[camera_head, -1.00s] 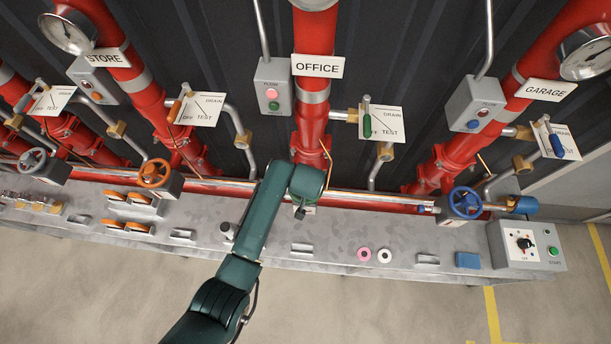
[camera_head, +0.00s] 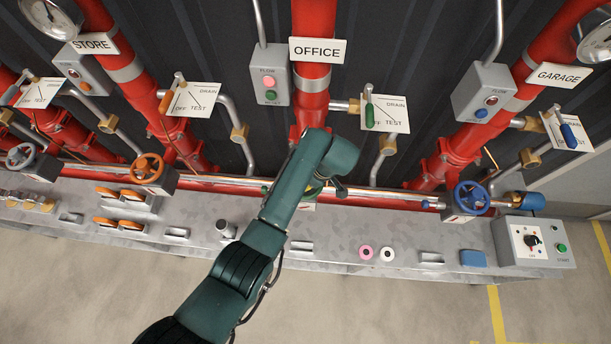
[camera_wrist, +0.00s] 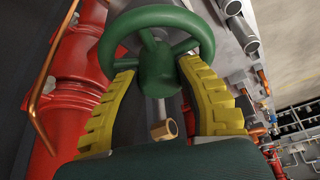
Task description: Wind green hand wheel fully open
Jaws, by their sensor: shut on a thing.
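The green hand wheel (camera_wrist: 157,62) fills the top middle of the wrist view, with its hub and spokes facing me. My gripper (camera_wrist: 158,75) has its two yellow ridged fingers at the left and right of the wheel, their tips against its underside and rim, and it is shut on the wheel. In the head view my dark green arm hides most of the wheel; a small green piece of it (camera_head: 312,190) shows beside my wrist, in front of the red OFFICE pipe.
An orange hand wheel (camera_head: 147,168) is left along the bench and a blue hand wheel (camera_head: 470,198) is right. The OFFICE drain lever (camera_head: 369,114) has a green handle. A grey bench (camera_head: 340,231) with small parts runs below the red pipes. A brass-ended rod (camera_wrist: 164,129) shows between my fingers.

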